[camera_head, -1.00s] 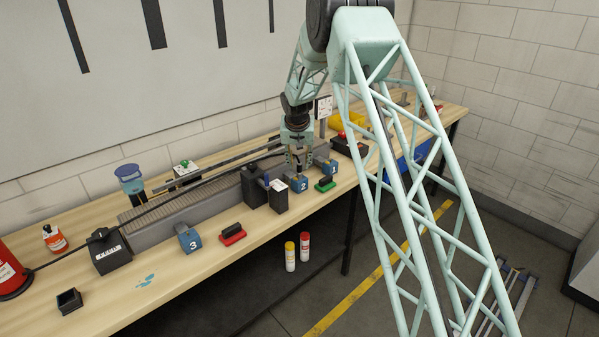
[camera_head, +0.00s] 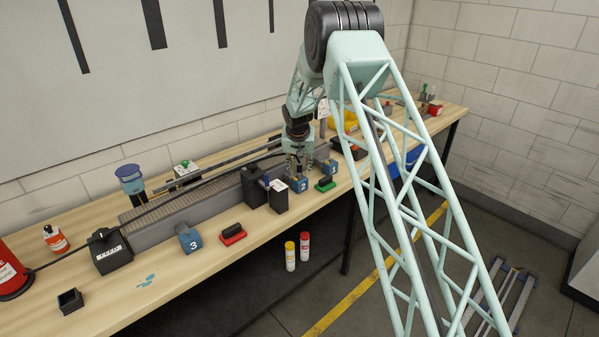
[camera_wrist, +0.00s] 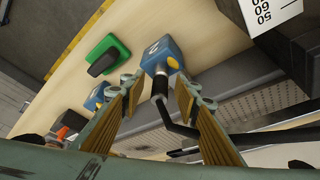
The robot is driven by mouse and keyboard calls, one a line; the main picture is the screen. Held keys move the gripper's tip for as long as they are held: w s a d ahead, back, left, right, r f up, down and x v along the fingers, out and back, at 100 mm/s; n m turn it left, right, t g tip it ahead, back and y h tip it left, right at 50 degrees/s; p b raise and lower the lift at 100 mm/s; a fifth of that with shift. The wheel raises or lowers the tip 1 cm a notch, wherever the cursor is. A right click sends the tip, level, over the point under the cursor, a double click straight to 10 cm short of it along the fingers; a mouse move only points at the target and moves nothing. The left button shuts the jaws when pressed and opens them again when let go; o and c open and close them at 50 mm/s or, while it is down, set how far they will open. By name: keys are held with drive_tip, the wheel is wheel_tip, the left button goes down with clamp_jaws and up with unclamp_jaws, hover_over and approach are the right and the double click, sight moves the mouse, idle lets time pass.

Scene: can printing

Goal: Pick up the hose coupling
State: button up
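The black hose coupling (camera_wrist: 160,88) is at the end of a bent black hose (camera_wrist: 185,130) and meets the face of a blue block (camera_wrist: 163,52) in the wrist view. My gripper (camera_wrist: 157,85) is open, with one finger on each side of the coupling and neither visibly touching it. In the head view my gripper (camera_head: 295,173) is just above the blue block marked 2 (camera_head: 300,184). The coupling is hidden behind the gripper there, and the long black hose (camera_head: 170,200) leads up to it from the left.
A green-based black stamp (camera_head: 325,185) lies close to the block, as also shown in the wrist view (camera_wrist: 105,56). Black boxes (camera_head: 278,196) stand left of the gripper. A grey conveyor (camera_head: 180,212) runs behind. Another blue block (camera_head: 329,167) is to the right.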

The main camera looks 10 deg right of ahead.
sight(300, 163)
drive_tip(key=shift+c, duration=0.7)
clamp_jaws()
drive_tip(key=shift+r, duration=0.1)
drive_tip(key=shift+r, duration=1.55)
drive_tip(key=shift+s+r, duration=0.1)
drive_tip(key=shift+s, duration=0.05)
drive_tip(key=s+a+r+b, duration=0.1)
drive_tip(key=s+b, duration=0.1)
drive_tip(key=s, duration=1.3)
drive_tip(key=shift+s+a+r, duration=0.2)
drive_tip(key=shift+s+r, duration=0.05)
drive_tip(key=shift+s, duration=0.1)
drive_tip(key=shift+r, duration=0.2)
wheel_tip(300, 163, up, 7)
drive_tip(key=p, duration=0.2)
drive_tip(key=shift+p, duration=0.3)
idle(0.6)
